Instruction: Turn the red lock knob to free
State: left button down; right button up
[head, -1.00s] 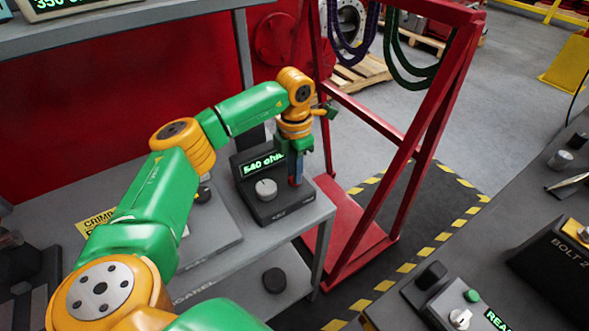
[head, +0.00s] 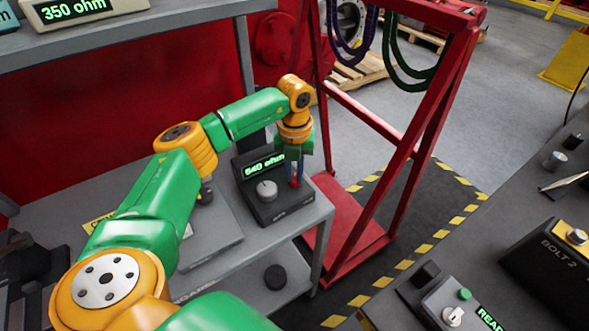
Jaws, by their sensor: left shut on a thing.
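A dark box with a lit green ohm reading (head: 264,164) and a grey dial (head: 266,190) stands on the grey bench. My left gripper (head: 295,183) points straight down at the right side of this box. My right gripper is out of view.
A red frame (head: 340,225) with hanging slings stands just right of the bench. A lower shelf (head: 240,295) holds a dark round piece (head: 275,277). Another bench at right bears a box marked BOLT 2 (head: 555,255) and a small panel with a green button (head: 465,294).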

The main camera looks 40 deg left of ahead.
aim_at(295, 177)
pick_arm(q)
jog(key=n+p, duration=0.1)
jog(key=n, duration=0.3)
jog(key=shift+r+n, duration=0.1)
jog(key=shift+n, duration=0.2)
jog(key=shift+n+p, duration=0.5)
jog(key=shift+n, duration=1)
jog(key=c, duration=0.9)
grip_release()
jog(key=shift+o, duration=0.2)
jog(key=shift+w+r, duration=0.1)
jog(key=shift+r, duration=0.1)
notch_tip(295, 177, up, 7)
jog(key=shift+f+b, duration=0.2)
jog(key=shift+b, duration=0.65)
